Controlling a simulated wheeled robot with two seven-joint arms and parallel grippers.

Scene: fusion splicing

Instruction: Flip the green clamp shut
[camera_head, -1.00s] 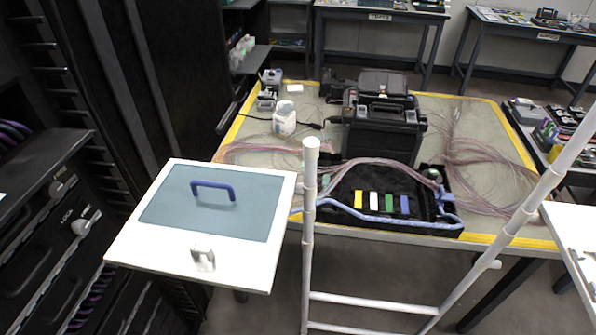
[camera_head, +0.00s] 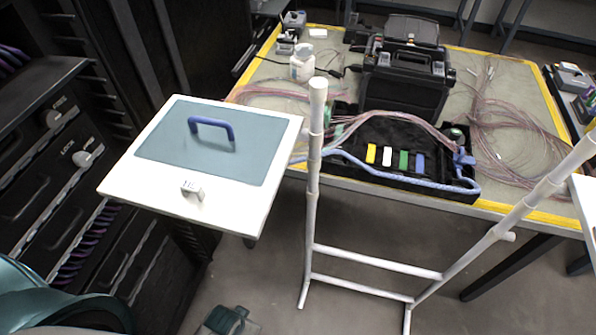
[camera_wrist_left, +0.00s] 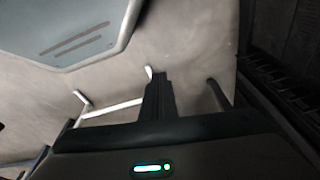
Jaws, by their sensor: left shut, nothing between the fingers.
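The green clamp (camera_head: 404,160) is a small upright-looking strip in the black foam tray (camera_head: 440,190) at the front of the table. It sits between a white clamp (camera_head: 387,156) and a blue clamp (camera_head: 420,162), with a yellow clamp (camera_head: 371,153) further left. It is too small to tell whether it is open or flipped shut. My left gripper (camera_wrist_left: 160,82) shows in the left wrist view, shut and empty, over the floor and well away from the clamp. My right gripper is in no view.
A black splicer case (camera_head: 405,80) and a white bottle (camera_head: 302,66) stand behind the tray. Loose fibres (camera_head: 490,125) lie on the table. A white tubular frame (camera_head: 314,150) stands before it. A white panel with a blue handle (camera_head: 213,128) is at left, beside a black rack.

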